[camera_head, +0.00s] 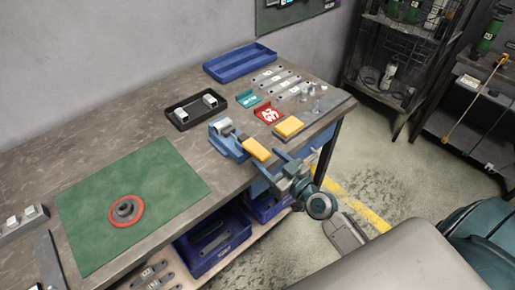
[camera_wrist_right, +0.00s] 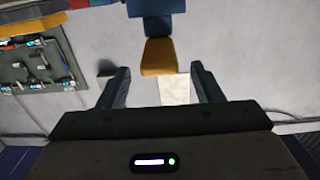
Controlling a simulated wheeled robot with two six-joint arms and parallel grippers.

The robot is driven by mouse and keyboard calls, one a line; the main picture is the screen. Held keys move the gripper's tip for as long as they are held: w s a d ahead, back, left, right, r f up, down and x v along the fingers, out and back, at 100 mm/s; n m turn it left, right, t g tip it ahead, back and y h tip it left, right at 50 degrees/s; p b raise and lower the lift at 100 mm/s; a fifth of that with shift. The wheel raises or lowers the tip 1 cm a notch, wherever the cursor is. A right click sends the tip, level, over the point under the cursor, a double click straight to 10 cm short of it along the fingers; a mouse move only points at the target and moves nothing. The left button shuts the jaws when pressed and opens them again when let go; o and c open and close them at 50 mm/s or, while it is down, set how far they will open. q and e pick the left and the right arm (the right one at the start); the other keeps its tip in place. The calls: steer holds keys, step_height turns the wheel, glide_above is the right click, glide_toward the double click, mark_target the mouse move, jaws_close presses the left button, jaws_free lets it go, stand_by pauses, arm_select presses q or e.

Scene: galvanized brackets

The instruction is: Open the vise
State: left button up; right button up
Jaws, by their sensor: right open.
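The blue vise (camera_head: 229,141) is fixed at the front edge of the workbench, with a silver part on top. A yellow handle-like piece (camera_head: 257,150) sticks out from it toward the lower right. My right gripper (camera_head: 273,169) is open just off the bench edge, near the outer end of this yellow piece. In the right wrist view the yellow piece (camera_wrist_right: 158,57) lies between and ahead of the open fingers (camera_wrist_right: 160,70), with blue vise parts (camera_wrist_right: 156,20) beyond. I see no contact. My left gripper is not in view.
Another yellow block (camera_head: 288,128) lies right of the vise, near a red tray (camera_head: 268,115) and metal brackets (camera_head: 277,78). A black tray (camera_head: 183,118) stands behind the vise. A green mat (camera_head: 160,185) with a red ring (camera_head: 126,211) is left. Blue bins (camera_head: 214,247) sit below.

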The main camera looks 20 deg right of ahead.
mark_target(247, 141)
steer(key=p+x, duration=0.1)
steer(key=x, duration=0.4)
steer(key=shift+w, duration=0.1)
jaws_close()
